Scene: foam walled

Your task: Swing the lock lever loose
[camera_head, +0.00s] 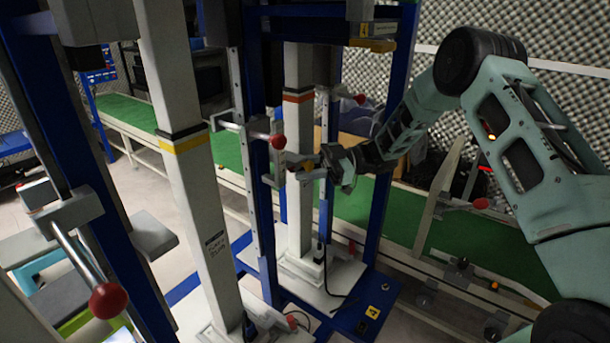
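Several metal levers with red ball knobs are in view, and I cannot tell for sure which one is the lock lever. The lever closest to my gripper has a red knob (278,142) and a grey bar, and is mounted on a blue upright post in the middle. My gripper (297,170) reaches in from the right, just below and right of that knob, and seems apart from it. The fingers are small and overlap grey metal parts, so their opening and any contact are unclear.
Another red-knobbed lever (107,300) is large at the front left. Further red knobs sit behind my gripper (360,98) and at the right (481,203). White columns (205,215) and blue posts crowd the left and middle. A green conveyor (355,205) runs behind.

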